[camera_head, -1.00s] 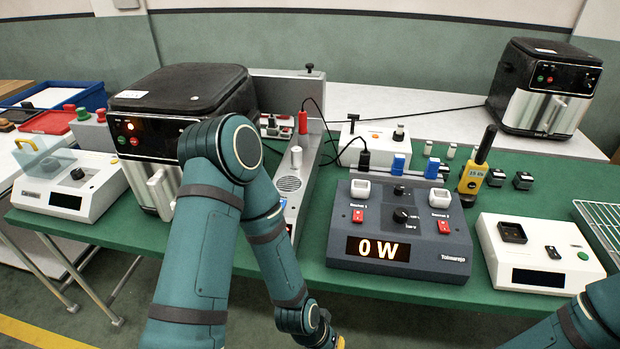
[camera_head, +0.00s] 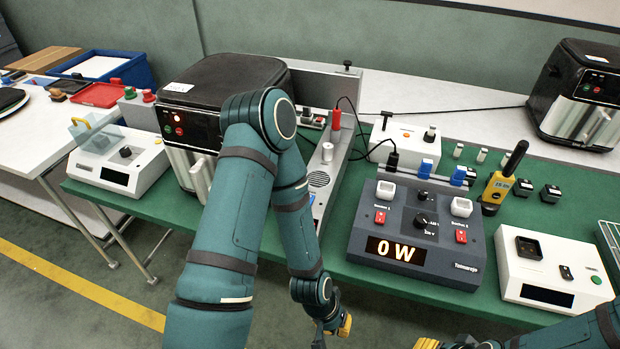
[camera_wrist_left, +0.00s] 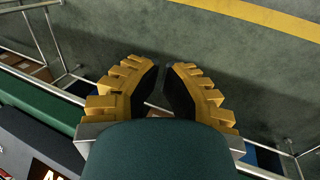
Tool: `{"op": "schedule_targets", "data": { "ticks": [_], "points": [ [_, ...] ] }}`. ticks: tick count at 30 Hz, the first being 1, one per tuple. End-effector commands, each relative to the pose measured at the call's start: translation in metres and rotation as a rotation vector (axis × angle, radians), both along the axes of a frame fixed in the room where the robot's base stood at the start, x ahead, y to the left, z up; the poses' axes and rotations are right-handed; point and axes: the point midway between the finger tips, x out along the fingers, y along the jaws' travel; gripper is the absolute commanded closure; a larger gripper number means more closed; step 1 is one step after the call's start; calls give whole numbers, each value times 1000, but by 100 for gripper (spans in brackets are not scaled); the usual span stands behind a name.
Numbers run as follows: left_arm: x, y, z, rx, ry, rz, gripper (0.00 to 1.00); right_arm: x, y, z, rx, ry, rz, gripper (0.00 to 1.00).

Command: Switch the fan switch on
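No switch carries a readable fan label, so I cannot tell which one is the fan switch. A grey unit (camera_head: 345,135) with a round vent grille (camera_head: 319,179) has small red and dark controls (camera_head: 310,119), partly hidden by the fryer and my left arm. The dark power meter (camera_head: 404,271), reading 0 W, carries a left red rocker (camera_head: 380,217) and a right red rocker (camera_head: 461,236). My left gripper (camera_head: 341,326) is below the table's front edge; the left wrist view shows its fingers (camera_wrist_left: 164,85) empty, slightly apart. My right gripper (camera_head: 428,343) is mostly cut off at the bottom edge.
A black fryer (camera_head: 222,82) stands behind my left arm; another fryer (camera_head: 585,95) is at the back right. White instruments stand at left (camera_head: 118,165) and right (camera_head: 555,270). Green tabletop (camera_head: 375,273) is bare near the front.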

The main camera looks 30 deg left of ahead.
Motion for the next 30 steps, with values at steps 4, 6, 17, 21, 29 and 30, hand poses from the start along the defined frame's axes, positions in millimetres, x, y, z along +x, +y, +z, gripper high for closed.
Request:
{"op": "schedule_targets", "data": {
  "ticks": [4,6,17,21,29,30],
  "points": [
    [-5,10,31,15,19,20,100,2,-1,38,0,-4,-7,53],
    [-6,16,40,26,22,26,100,3,-2,49,1,-6,-10,53],
    [52,88,118,233,-150,28,100,5,-3,84,2,-13,-17,53],
    [90,121,165,332,-280,38,100,5,-3,82,1,-12,-18,53],
    [136,168,264,447,-502,99,100,5,-3,82,1,-12,-17,53],
    [138,172,273,454,-520,108,100,5,-3,82,1,-12,-17,53]
  ]
}}
